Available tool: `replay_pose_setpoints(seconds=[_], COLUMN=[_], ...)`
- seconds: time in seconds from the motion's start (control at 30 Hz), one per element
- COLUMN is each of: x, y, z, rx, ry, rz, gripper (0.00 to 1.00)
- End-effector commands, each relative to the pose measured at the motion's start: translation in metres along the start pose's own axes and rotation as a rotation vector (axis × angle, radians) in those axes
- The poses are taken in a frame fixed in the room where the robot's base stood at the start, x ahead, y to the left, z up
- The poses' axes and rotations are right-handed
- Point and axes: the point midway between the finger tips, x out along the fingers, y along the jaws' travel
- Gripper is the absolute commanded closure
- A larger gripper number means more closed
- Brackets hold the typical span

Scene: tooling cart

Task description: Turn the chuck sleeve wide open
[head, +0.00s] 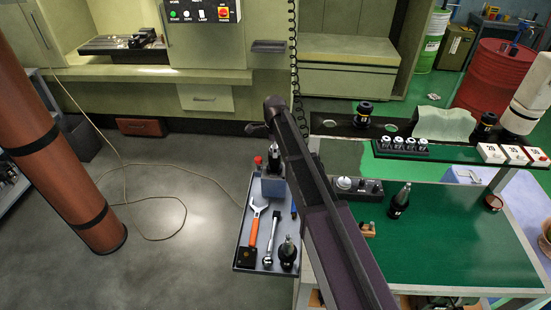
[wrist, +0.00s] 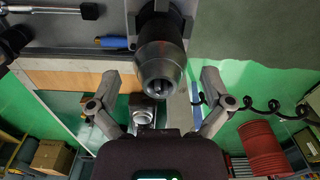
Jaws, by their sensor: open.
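The chuck (wrist: 160,52) is a dark grey rounded sleeve in the wrist view, its nose facing me. Its nose hole (wrist: 159,86) shows small jaws inside; how wide they stand is hard to tell. My gripper (wrist: 159,78) is open, one finger on each side of the sleeve, with a visible gap on both sides. In the head view the chuck (head: 276,166) stands upright in a blue-grey holder block (head: 273,188) on the cart tray. My arm passes just right of it there, and my fingers cannot be made out.
The grey tray (head: 246,235) also holds an orange-handled wrench (head: 254,234), a ratchet (head: 271,238) and a dark tool holder (head: 288,253). A blue-handled tool (wrist: 113,42) lies near the holder. A green-topped bench (head: 450,230) stands right. Open floor lies left.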

Motion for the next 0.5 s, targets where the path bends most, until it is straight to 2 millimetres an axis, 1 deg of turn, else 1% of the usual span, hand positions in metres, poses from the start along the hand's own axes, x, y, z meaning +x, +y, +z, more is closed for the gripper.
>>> replay_pose_setpoints(seconds=[0.03, 0.2, 0.5], x=[0.008, 0.018, 0.025], y=[0.000, 0.000, 0.000], z=[0.000, 0.000, 0.000], rx=[0.000, 0.000, 0.000], ry=[0.000, 0.000, 0.000], rz=[0.000, 0.000, 0.000], gripper=[0.00, 0.00, 0.00])
